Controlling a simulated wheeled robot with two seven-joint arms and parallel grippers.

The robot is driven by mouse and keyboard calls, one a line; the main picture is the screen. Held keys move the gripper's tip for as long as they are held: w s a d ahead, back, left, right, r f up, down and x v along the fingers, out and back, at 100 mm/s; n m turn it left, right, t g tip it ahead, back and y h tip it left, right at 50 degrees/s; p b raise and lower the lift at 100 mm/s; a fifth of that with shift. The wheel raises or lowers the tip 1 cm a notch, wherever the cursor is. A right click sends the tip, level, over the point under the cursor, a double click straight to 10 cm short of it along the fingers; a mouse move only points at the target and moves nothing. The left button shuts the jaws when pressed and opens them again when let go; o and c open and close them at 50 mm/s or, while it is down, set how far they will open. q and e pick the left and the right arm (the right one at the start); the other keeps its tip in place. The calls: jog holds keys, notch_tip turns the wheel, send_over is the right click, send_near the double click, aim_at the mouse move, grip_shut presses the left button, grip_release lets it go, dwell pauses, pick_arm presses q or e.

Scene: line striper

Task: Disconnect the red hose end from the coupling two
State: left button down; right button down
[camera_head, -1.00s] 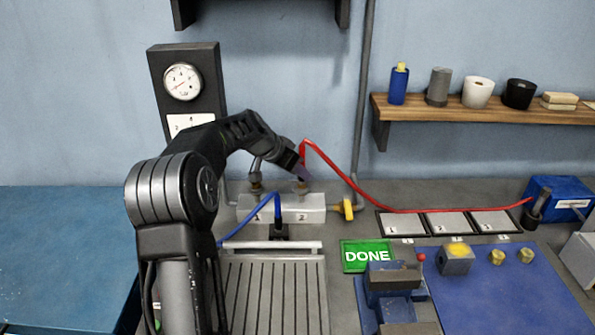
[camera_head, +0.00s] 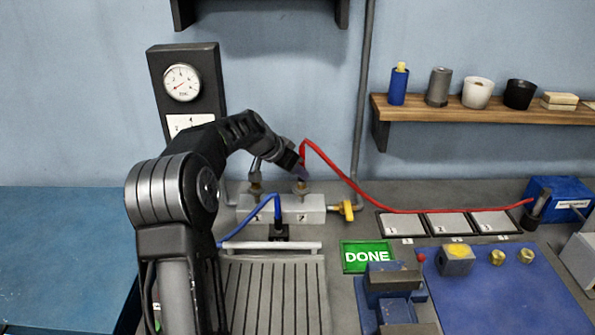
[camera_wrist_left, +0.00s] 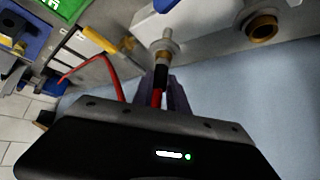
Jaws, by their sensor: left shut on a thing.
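My left gripper (camera_head: 301,172) is shut on the red hose end, just above coupling two (camera_head: 300,188) on the pale block (camera_head: 312,208). In the left wrist view, the gripper fingers (camera_wrist_left: 163,98) close around the red hose end (camera_wrist_left: 161,76), which has a black sleeve. The sleeve lines up with the metal fitting of coupling two (camera_wrist_left: 165,46). I cannot tell whether the two are still joined. The red hose (camera_head: 350,184) rises from the gripper, then runs down to the right. My right gripper is not in view.
A yellow valve handle (camera_head: 346,210) is at the block's right end. A blue hose (camera_head: 250,222) curves in front of the block. A pressure gauge (camera_head: 182,82) stands behind on a black panel. A green DONE plate (camera_head: 366,256) lies in front, right of the slotted plate (camera_head: 272,295).

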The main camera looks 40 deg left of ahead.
pick_arm(q)
jog(key=shift+r, duration=0.35)
jog(key=shift+r, duration=0.25)
jog(key=shift+r, duration=0.1)
notch_tip(320, 180, up, 4)
jog(key=shift+f+p, duration=0.1)
jog(key=shift+p, duration=0.95)
